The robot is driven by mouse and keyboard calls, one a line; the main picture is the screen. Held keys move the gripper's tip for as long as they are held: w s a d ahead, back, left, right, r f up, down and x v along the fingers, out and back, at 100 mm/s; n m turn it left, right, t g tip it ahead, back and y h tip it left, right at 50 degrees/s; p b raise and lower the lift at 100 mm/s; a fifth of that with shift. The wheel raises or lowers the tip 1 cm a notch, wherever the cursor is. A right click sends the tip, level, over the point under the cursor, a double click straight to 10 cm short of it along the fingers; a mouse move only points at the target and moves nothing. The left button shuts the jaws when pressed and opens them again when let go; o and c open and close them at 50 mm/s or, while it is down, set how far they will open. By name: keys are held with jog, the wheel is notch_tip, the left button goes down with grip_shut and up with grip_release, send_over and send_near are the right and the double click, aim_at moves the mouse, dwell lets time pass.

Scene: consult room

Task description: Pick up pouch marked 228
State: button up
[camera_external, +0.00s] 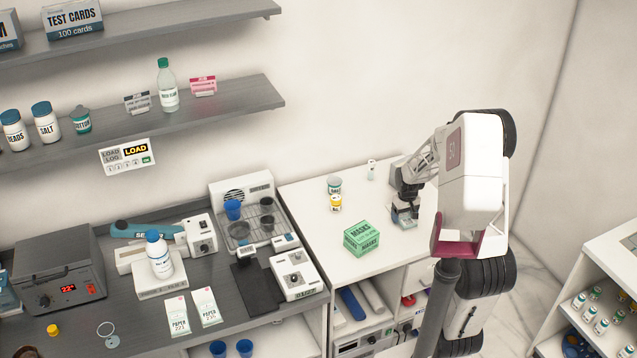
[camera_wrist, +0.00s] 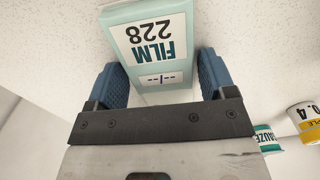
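The pouch marked 228 (camera_wrist: 148,42) is teal and white with the word FILM, and it shows upside down in the wrist view. My gripper (camera_wrist: 162,80) has its two blue fingers wide apart, one on each side of the pouch's lower part. I cannot tell whether the fingers touch it. In the external view my gripper (camera_external: 405,212) is low over the white counter, right of the green masks box.
The green masks box (camera_external: 362,237) stands left of my gripper on the white counter (camera_external: 310,215). A gauze jar (camera_external: 334,185) and a yellow-labelled jar (camera_external: 336,203) stand behind it. Two paper pouches (camera_external: 192,312) lie on the dark counter. Bare counter surrounds the masks box.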

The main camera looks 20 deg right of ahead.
aim_at(404, 216)
jog(key=c, duration=0.6)
jog(key=shift+o, duration=0.2)
jog(key=shift+r, duration=0.2)
jog(key=shift+r, duration=0.55)
notch_tip(404, 216, up, 2)
jog(key=s+a, duration=0.1)
jog(key=s, duration=0.4)
jog(key=s+a+r, duration=0.1)
jog(key=s, duration=0.4)
jog(key=s+a, duration=0.2)
jog(key=s, duration=0.3)
jog(key=shift+s+r, duration=0.25)
jog(key=shift+s, duration=0.05)
